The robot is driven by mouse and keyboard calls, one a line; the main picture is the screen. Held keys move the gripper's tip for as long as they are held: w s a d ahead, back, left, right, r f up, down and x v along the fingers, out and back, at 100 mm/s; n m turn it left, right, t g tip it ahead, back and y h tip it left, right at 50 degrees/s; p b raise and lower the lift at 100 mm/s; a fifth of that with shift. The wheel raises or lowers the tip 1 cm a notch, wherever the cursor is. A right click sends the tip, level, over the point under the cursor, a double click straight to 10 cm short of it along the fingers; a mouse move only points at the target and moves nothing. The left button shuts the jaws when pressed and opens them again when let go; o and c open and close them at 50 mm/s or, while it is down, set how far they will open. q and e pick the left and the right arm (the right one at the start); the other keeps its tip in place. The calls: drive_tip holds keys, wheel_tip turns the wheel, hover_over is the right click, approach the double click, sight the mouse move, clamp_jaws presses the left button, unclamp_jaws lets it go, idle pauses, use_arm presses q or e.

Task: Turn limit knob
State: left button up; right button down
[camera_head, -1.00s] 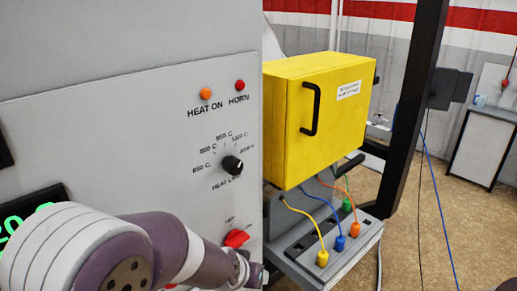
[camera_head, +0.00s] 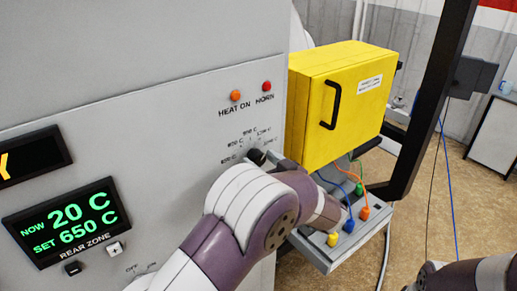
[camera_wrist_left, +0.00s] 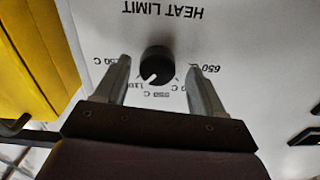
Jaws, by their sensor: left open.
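In the left wrist view the knob (camera_wrist_left: 157,66) shows whole, under the upside-down words HEAT LIMIT. Its white mark points to the lower left there, towards the printed temperatures. My left gripper (camera_wrist_left: 158,68) is open, with one finger on each side of the knob and a visible gap on both sides. In the head view its fingers (camera_head: 272,157) are mostly hidden by the wrist.
A yellow box (camera_head: 342,105) with a black handle stands right of the panel. Below it is a socket shelf (camera_head: 322,259) with coloured plugs and cables. HEAT ON and HORN lamps (camera_head: 236,96) are above the knob. A green temperature display (camera_head: 66,222) is at left.

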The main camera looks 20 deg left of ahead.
use_arm(q)
drive_tip(key=shift+w+a, duration=0.4)
drive_tip(key=shift+a, duration=0.05)
drive_tip(key=shift+w+a+f, duration=0.15)
drive_tip(key=shift+w+a, duration=0.05)
drive_tip(key=shift+w, duration=0.25)
drive_tip(key=shift+s, duration=0.1)
drive_tip(key=c, duration=1)
drive_tip(key=shift+c, duration=0.2)
